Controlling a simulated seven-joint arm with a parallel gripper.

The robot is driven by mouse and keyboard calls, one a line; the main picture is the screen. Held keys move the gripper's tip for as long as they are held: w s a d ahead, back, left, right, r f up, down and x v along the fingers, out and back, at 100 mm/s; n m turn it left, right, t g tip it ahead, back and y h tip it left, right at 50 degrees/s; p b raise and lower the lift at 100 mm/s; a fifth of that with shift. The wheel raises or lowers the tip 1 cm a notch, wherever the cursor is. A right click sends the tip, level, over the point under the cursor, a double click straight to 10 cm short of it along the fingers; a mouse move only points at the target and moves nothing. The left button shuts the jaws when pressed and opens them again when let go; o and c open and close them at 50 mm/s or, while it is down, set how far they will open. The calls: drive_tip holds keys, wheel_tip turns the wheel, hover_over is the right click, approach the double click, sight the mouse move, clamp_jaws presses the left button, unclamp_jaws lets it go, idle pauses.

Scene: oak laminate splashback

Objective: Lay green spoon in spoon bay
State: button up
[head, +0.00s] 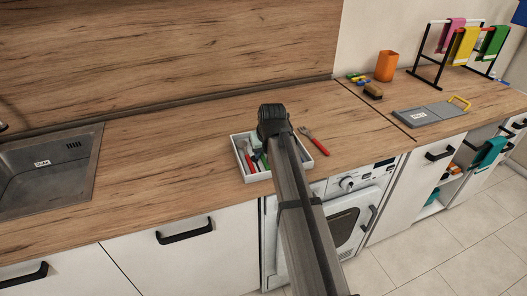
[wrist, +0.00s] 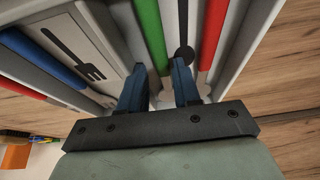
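A white cutlery tray (head: 242,166) stands on the counter below my arm. In the wrist view, the green spoon's handle (wrist: 148,32) lies along a bay whose floor label shows a dark spoon shape (wrist: 184,52). My gripper (wrist: 160,72) is low over this bay, its two blue fingers apart. The near end of the green handle is by the gap between the fingertips, and I see no finger pressed on it. The spoon's far end is out of view. In the head view my arm hides the fingertips and much of the tray.
A red handle (wrist: 213,35) lies right of the spoon label. The fork-labelled bay (wrist: 82,45) is at left, with blue and red handles beyond. A red-handled utensil (head: 314,141) lies right of the tray. The sink (head: 50,170) is far left; an orange cup (head: 386,66) stands back right.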

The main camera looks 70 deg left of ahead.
drive_tip(key=shift+s+d, duration=0.1)
drive_tip(key=v, duration=1.3)
drive_tip(key=shift+r, duration=0.35)
